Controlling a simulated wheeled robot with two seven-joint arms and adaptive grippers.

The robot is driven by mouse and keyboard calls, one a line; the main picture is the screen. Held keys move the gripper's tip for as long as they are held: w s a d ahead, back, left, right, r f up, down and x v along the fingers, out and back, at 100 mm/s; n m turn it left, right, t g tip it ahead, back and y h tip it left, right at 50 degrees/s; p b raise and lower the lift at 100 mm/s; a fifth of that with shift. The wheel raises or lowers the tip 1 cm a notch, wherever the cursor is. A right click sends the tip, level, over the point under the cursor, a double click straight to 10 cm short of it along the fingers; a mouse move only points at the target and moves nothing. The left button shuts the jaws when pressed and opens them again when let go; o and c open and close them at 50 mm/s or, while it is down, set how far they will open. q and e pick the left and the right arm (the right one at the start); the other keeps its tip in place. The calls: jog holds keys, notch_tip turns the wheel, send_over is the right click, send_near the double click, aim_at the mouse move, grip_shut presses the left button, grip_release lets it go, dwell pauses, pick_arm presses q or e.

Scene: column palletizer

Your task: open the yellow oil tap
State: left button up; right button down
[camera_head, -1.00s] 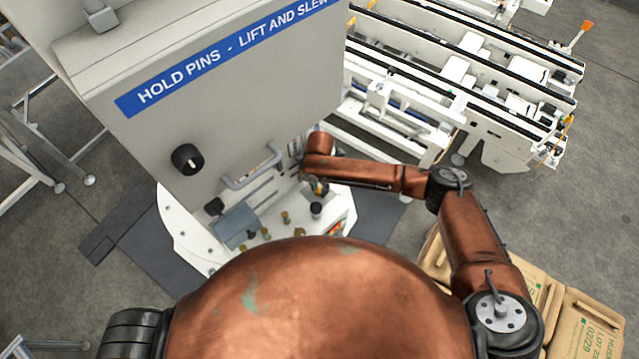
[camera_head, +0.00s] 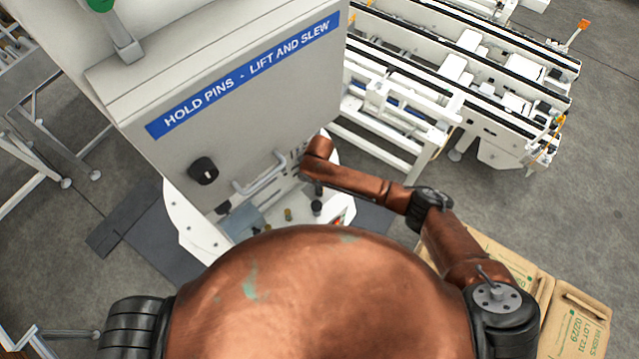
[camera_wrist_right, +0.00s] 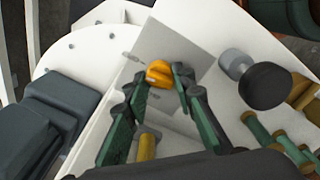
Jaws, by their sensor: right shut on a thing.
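In the right wrist view the yellow oil tap (camera_wrist_right: 159,73) is a small rounded handle above a light grey plate on the white base. My right gripper (camera_wrist_right: 162,78) has its green and black fingers on either side of the tap, shut on it. In the head view my right arm reaches to the base below the cabinet, and its forearm and wrist largely hide the gripper and the tap. My left gripper is in neither view.
The grey cabinet (camera_head: 255,115) with a blue label rises over the base, with a black knob (camera_head: 204,170) and a bar handle (camera_head: 262,177). Near the tap are a black knob (camera_wrist_right: 265,86) and brass-and-green fittings (camera_wrist_right: 270,135). Cardboard-coloured sacks (camera_head: 578,325) lie at lower right.

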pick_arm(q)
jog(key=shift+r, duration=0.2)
pick_arm(e)
jog(key=shift+d+f+m, duration=0.15)
jog(key=shift+d+m, duration=0.15)
jog(key=shift+m, duration=0.6)
jog(key=c, duration=2)
grip_release()
jog(key=o, duration=0.4)
jog(key=shift+s, duration=0.1)
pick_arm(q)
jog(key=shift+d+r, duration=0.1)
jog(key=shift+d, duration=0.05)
pick_arm(e)
jog(key=shift+a, duration=0.15)
